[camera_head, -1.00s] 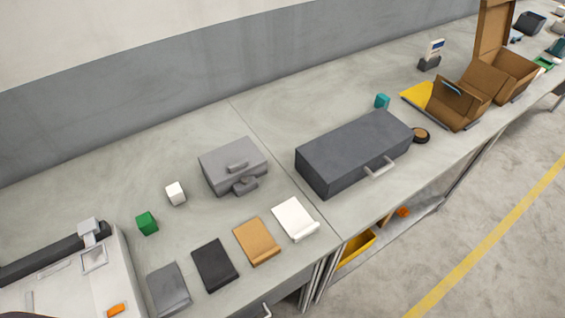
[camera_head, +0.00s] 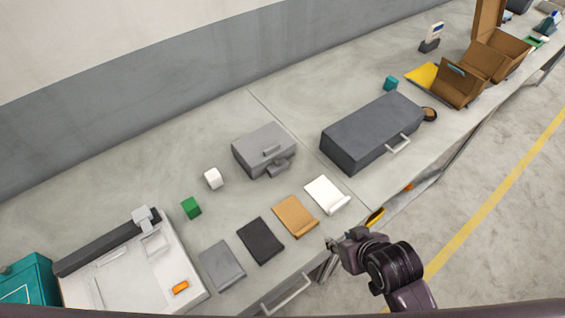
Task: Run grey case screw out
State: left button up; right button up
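A light grey case (camera_head: 263,149) sits closed on the bench, left of the seam between two worktops. A grey latch or screw-like piece (camera_head: 280,166) shows at its front; its details are too small to tell. My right gripper (camera_head: 332,244) has come in from the lower right, at the bench's front edge, apart from the case and holding nothing that I can see. Its fingers are too small to tell whether they are open. My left gripper is not in view.
A larger dark grey case (camera_head: 372,132) with a handle stands to the right. White (camera_head: 326,195), tan (camera_head: 295,216), black (camera_head: 260,240) and grey (camera_head: 222,265) flat pieces lie in front. White (camera_head: 213,178) and green (camera_head: 191,208) cubes stand left. A white machine (camera_head: 130,265) is at lower left.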

aim_at(279, 163)
jog(key=w+a+t+y, duration=0.1)
jog(key=w+a, duration=0.1)
jog(key=w, duration=0.1)
jog(key=w+a+r+n+t+y, duration=0.1)
jog(key=w+a, duration=0.2)
jog(key=w, duration=0.1)
jog(key=w+a+r+n+t+y, duration=0.1)
jog(key=w+a, duration=0.2)
jog(key=w, duration=0.1)
jog(key=w+y, duration=0.1)
jog(key=w, duration=0.1)
jog(key=w+a+n+t+y, duration=0.1)
jog(key=w, duration=0.1)
jog(key=w+a+n+y, duration=0.1)
jog(key=w, duration=0.1)
jog(key=shift+w+a+r+t, duration=0.2)
jog(key=shift+r+t, duration=0.1)
jog(key=shift+w, duration=0.35)
jog(key=shift+p+x, duration=0.65)
jog(key=shift+x, duration=3.1)
jog(key=shift+a+r, duration=0.15)
jog(key=shift+a, duration=0.05)
jog(key=shift+c, duration=0.5)
grip_shut()
